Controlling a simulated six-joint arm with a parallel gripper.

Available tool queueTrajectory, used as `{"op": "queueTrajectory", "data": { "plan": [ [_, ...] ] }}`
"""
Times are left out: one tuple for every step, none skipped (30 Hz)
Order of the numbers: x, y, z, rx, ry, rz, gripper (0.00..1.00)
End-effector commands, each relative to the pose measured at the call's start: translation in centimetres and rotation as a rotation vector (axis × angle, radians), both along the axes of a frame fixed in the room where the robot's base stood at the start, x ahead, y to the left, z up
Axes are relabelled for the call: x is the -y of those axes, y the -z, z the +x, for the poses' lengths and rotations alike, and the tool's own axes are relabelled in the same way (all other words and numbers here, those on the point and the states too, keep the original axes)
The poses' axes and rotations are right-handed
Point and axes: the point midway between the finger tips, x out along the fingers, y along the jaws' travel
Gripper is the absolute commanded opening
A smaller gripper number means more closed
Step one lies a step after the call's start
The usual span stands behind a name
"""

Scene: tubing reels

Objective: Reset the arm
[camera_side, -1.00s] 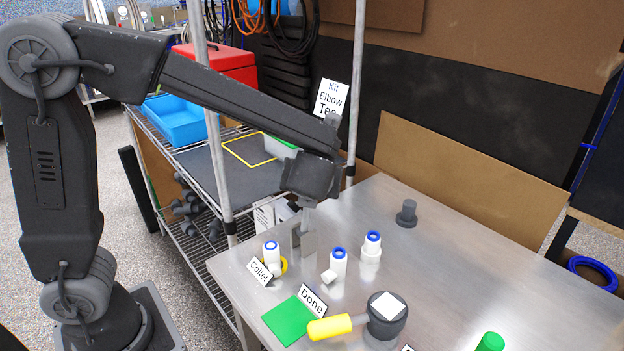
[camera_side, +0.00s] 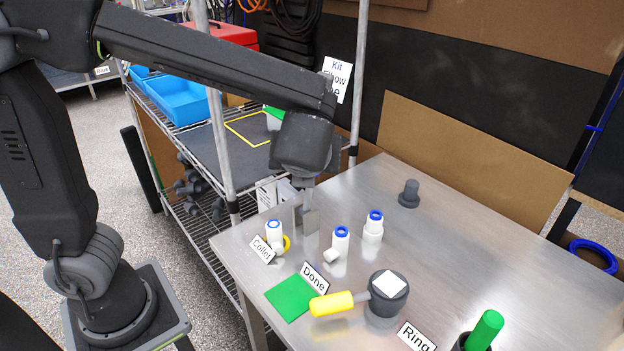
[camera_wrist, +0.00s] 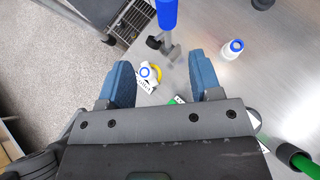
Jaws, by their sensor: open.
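My gripper (camera_side: 306,217) points down above the back left part of the steel table (camera_side: 440,235), between two white fittings with blue rings. One fitting (camera_side: 275,232) stands at the Collet card (camera_side: 262,249) with a yellow ring around its base. The other fitting (camera_side: 340,241) is to the right of the gripper. In the wrist view the two blue fingers (camera_wrist: 162,76) are apart with nothing held between them.
A shelf post (camera_side: 216,120) stands left of the gripper.

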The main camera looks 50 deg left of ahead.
Motion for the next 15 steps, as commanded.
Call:
{"op": "queueTrajectory", "data": {
  "plan": [
    [-1.1, -0.1, -1.0, 0.033, -0.077, -0.083, 0.58],
    [-1.7, 0.0, -1.7, 0.060, -0.137, -0.151, 0.58],
    [-2.6, 0.1, -2.8, 0.103, -0.236, -0.256, 0.58],
    [-3.1, 0.2, -3.8, 0.140, -0.319, -0.345, 0.58],
    [-3.7, 0.3, -4.9, 0.180, -0.413, -0.437, 0.58],
    [-4.3, 0.4, -6.3, 0.240, -0.549, -0.565, 0.58],
    [-4.6, 0.6, -7.3, 0.287, -0.653, -0.661, 0.58],
    [-4.8, 0.7, -8.3, 0.333, -0.760, -0.754, 0.58],
    [-4.9, 0.8, -9.5, 0.395, -0.902, -0.874, 0.58],
    [-5.0, 0.9, -10.3, 0.438, -1.007, -0.959, 0.58],
    [-4.9, 1.0, -11.0, 0.483, -1.110, -1.041, 0.58],
    [-4.9, 1.0, -11.8, 0.538, -1.242, -1.140, 0.58],
    [-4.8, 1.1, -12.4, 0.574, -1.334, -1.210, 0.58],
    [-4.7, 1.1, -12.8, 0.608, -1.419, -1.272, 0.58],
    [-4.5, 1.0, -13.3, 0.648, -1.521, -1.347, 0.58]
  ]
}}
